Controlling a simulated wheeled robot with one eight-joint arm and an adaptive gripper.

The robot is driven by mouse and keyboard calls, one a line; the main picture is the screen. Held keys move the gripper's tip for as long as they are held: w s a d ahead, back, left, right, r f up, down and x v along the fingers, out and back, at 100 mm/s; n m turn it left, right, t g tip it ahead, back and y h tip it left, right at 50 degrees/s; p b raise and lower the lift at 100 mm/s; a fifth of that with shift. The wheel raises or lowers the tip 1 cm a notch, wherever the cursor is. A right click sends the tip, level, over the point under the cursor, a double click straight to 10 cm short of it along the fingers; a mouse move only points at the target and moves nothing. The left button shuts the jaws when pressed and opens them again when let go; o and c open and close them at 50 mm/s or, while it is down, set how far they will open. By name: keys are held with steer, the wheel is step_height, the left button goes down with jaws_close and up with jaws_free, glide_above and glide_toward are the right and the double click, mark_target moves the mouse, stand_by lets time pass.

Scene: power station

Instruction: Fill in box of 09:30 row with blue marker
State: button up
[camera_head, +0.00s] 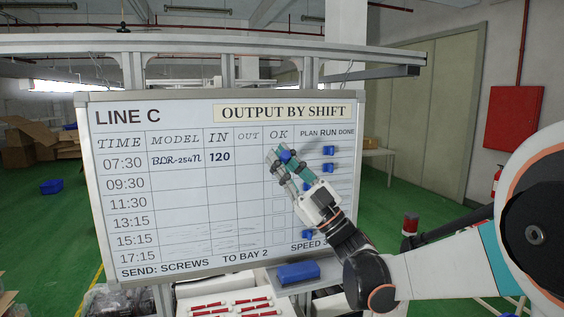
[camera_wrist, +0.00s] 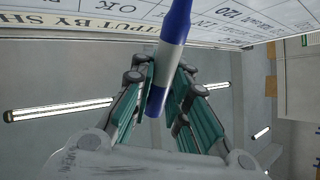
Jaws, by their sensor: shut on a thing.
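The whiteboard (camera_head: 190,205) has a TIME column with the 09:30 row label (camera_head: 125,184) second from the top. Small outlined boxes run down its OK column; the 11:30 row box (camera_head: 278,191) is visible, but my gripper covers the 09:30 row box area. My gripper (camera_head: 283,163) is in front of the OK column, its fingers shut on the blue marker (camera_wrist: 170,55). In the wrist view the marker has blue ends and a grey-white middle, with one end towards the board. Whether its tip touches the board cannot be told.
Several blue magnets (camera_head: 328,168) sit on the board's right side. A tray below the board holds a blue block (camera_head: 298,273). A table with red-and-white items (camera_head: 235,304) stands below. A red light (camera_head: 410,224) is at the right.

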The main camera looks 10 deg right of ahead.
steer(key=shift+w+a, duration=0.2)
steer(key=shift+w, duration=0.65)
steer(key=shift+d, duration=0.15)
steer(key=shift+w+d+b, duration=0.2)
steer(key=shift+d+b, duration=0.15)
steer(key=shift+d, duration=0.6)
steer(key=shift+w+d+b, duration=0.15)
steer(key=shift+d+b, duration=0.15)
steer(key=shift+d, duration=0.65)
steer(key=shift+a, duration=0.1)
steer(key=shift+s+a, duration=0.2)
steer(key=shift+a, duration=0.8)
steer(key=shift+s+a, duration=0.2)
steer(key=shift+a, duration=0.75)
steer(key=shift+s, duration=0.1)
steer(key=shift+s+d, duration=0.2)
steer(key=shift+s, duration=0.75)
steer(key=shift+s+d, duration=0.2)
steer(key=shift+s, duration=0.7)
steer(key=shift+s+d, duration=0.2)
steer(key=shift+s, duration=0.75)
